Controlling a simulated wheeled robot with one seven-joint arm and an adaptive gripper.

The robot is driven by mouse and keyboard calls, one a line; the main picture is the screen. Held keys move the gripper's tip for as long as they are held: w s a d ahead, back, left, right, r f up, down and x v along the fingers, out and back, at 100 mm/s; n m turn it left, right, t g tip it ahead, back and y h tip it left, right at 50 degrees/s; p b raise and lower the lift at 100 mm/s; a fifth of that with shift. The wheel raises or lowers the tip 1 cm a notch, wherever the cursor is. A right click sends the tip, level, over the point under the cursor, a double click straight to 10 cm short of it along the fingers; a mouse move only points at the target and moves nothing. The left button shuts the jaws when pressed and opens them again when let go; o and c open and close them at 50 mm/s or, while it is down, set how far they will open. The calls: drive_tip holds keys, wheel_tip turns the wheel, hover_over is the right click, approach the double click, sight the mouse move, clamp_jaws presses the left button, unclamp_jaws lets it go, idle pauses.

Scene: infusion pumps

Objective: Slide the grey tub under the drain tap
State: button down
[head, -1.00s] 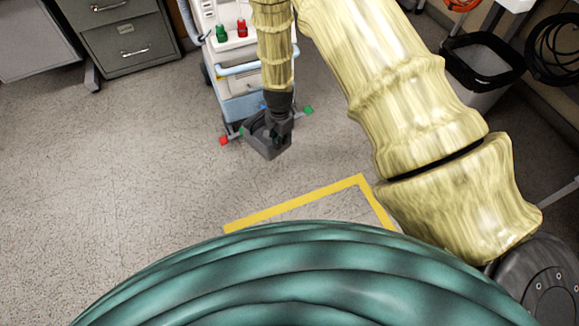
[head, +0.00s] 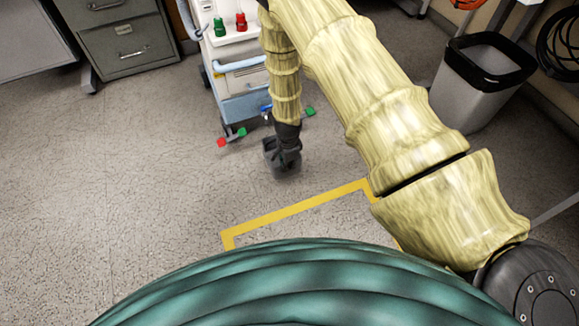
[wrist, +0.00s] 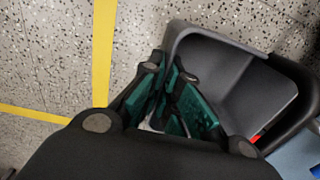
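The grey tub (head: 270,158) stands on or just over the floor in front of the cart, below my arm. It also shows large in the wrist view (wrist: 250,75), its open inside facing the camera. My gripper (head: 287,153) is at the tub. In the wrist view its green-padded fingers (wrist: 169,72) are close together at the tub's left wall, one on each side of the rim, and look shut on it. A small blue part (head: 266,108) shows low on the cart; I cannot tell whether it is the drain tap. My arm hides part of the cart front.
The white cart (head: 240,80) has feet with red and green ends. A yellow floor line (head: 295,208) runs in front of the tub. A bin (head: 480,85) stands right, a grey cabinet (head: 120,40) back left. The floor at left is clear.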

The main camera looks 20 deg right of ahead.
drive_tip(key=w+f+b, duration=0.1)
drive_tip(key=f, duration=0.1)
drive_tip(key=w+f+b, duration=0.1)
drive_tip(key=b, duration=0.1)
drive_tip(key=w+f+b, duration=0.1)
drive_tip(key=f+b, duration=0.1)
drive_tip(key=shift+w+a+f, duration=0.1)
drive_tip(key=shift+w+f, duration=0.1)
drive_tip(key=shift+f, duration=0.1)
drive_tip(key=shift+w+a+f+b, duration=0.1)
drive_tip(key=shift+w+b, duration=0.4)
drive_tip(key=shift+w, duration=1.45)
drive_tip(key=shift+w+f+b, duration=0.1)
drive_tip(key=shift+w+b, duration=0.4)
drive_tip(key=shift+w, duration=1.45)
drive_tip(key=shift+f, duration=0.4)
drive_tip(key=c, duration=1.6)
unclamp_jaws()
drive_tip(key=shift+o, duration=0.2)
wheel_tip(320, 180, up, 12)
drive_tip(key=shift+s, duration=0.15)
